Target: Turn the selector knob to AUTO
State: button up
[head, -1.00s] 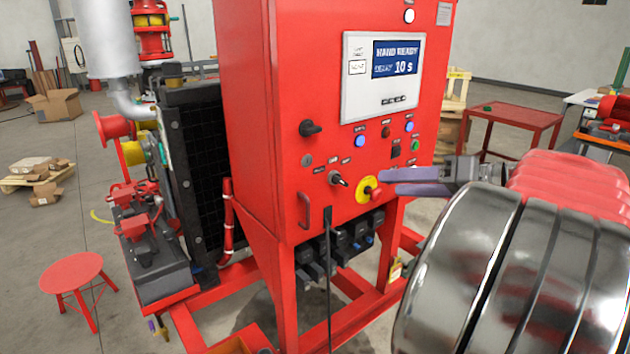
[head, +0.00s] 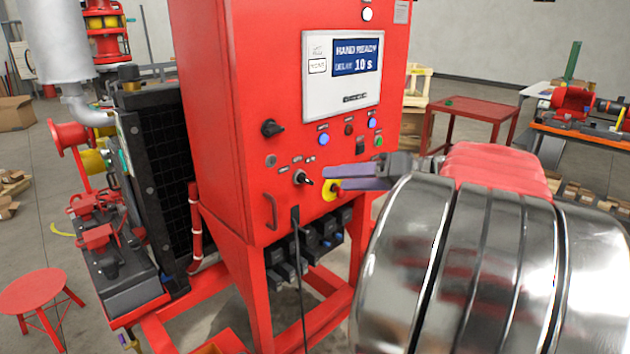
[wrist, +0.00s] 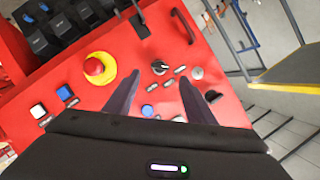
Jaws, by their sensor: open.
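The selector knob (head: 302,177) is a small dark knob with a silver ring, low on the front of the red control cabinet (head: 205,110). In the wrist view, the knob (wrist: 159,68) lies ahead of my fingers, between the lines of the two tips. Its small labels are too blurred to read. My gripper (head: 335,178) is open and empty. Its purple-grey fingers point left toward the knob, just right of it in the head view. In the wrist view, my gripper (wrist: 162,79) shows no clear contact with the knob.
A red emergency-stop button on a yellow disc (wrist: 100,68) sits beside the knob, close to my fingers. The display (head: 357,54) reads HAND READY, delay 10 s. A black cable (head: 298,250) hangs below.

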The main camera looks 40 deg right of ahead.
aim_at(311, 181)
jog(key=x, duration=0.8)
jog(key=shift+w, duration=0.2)
jog(key=shift+f, duration=0.1)
jog(key=c, duration=1)
